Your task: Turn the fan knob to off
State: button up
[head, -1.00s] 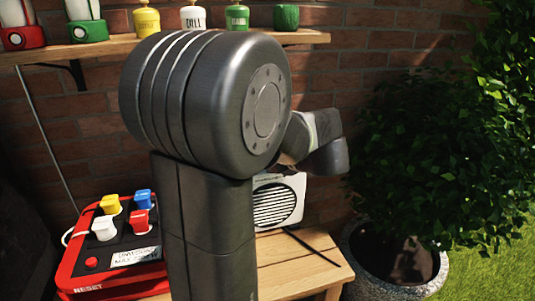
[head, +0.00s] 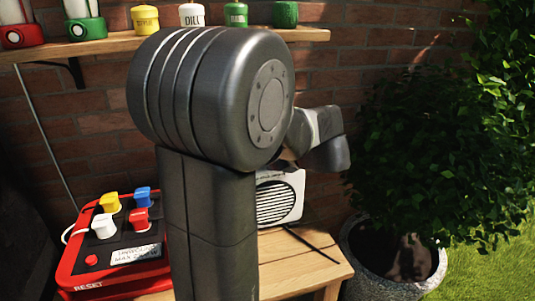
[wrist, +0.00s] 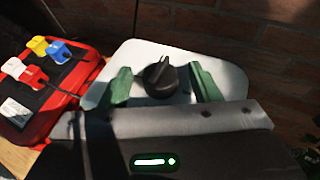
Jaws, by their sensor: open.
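The fan is a pale box with a round black grille; in the head view its front (head: 280,198) shows partly behind my arm. In the wrist view its pale top (wrist: 215,62) carries a black knob (wrist: 160,80) with a raised ridge pointing roughly up the picture. My gripper (wrist: 160,72) is open, with one green finger to the left of the knob and the other to its right. Gaps show between the fingers and the knob. The fingers are hidden in the head view. No markings around the knob are readable.
A red power box (head: 112,240) with yellow, blue, white and red plugs stands left of the fan on the wooden table (head: 300,268). A dark thin stick (head: 312,244) lies near the fan. A brick wall and shelf (head: 105,46) with pots are behind; a potted bush (head: 430,160) stands right.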

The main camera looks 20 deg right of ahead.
jog(key=p+v, duration=0.1)
jog(key=v, duration=1.2)
jog(key=shift+s+d+p, duration=0.15)
jog(key=shift+s+p, duration=0.2)
jog(key=shift+w, duration=0.1)
jog(key=b+x, duration=0.1)
jog(key=x, duration=1.2)
jog(key=shift+w+a+b, duration=0.2)
jog(key=shift+w+b, duration=0.15)
jog(key=shift+b, duration=0.05)
jog(key=shift+s, duration=0.1)
